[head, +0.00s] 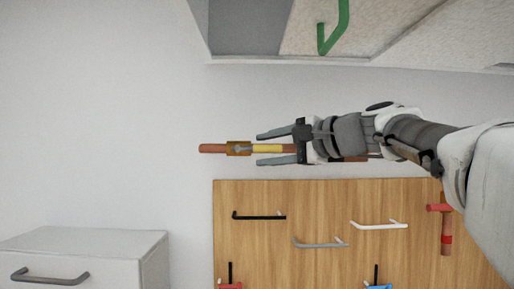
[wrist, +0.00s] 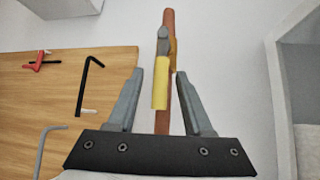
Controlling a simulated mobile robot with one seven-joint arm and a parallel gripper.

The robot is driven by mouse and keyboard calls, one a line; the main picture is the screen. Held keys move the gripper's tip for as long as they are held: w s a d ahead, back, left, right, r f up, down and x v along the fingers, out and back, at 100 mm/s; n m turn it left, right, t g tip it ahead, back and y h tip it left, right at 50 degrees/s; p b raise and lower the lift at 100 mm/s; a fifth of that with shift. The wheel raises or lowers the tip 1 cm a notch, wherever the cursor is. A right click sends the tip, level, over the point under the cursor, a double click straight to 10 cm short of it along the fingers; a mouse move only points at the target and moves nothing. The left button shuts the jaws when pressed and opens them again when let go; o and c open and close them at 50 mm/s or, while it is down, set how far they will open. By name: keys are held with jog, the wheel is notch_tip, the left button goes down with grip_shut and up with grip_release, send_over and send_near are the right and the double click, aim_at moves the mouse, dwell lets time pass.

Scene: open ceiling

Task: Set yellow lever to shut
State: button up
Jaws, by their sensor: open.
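The yellow lever (head: 267,148) is on a brass valve (head: 239,148) on a copper pipe (head: 211,148) at the pale wall. The lever lies along the pipe. My gripper (head: 258,149) is open, with one finger on each side of the lever. In the wrist view, the yellow lever (wrist: 160,91) shows between the open fingers (wrist: 159,73), with a gap on both sides. The grey pivot (wrist: 162,42) and the pipe (wrist: 168,18) show beyond it. I cannot tell how far the fingertips are from the wall. My gripper and arm hide part of the pipe.
A wooden board (head: 325,200) with several handles is below the pipe, including a black handle (head: 259,216) close by. A drawer unit (head: 85,252) stands lower left. The wall left of the pipe is clear.

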grip_shut()
dwell(1.4)
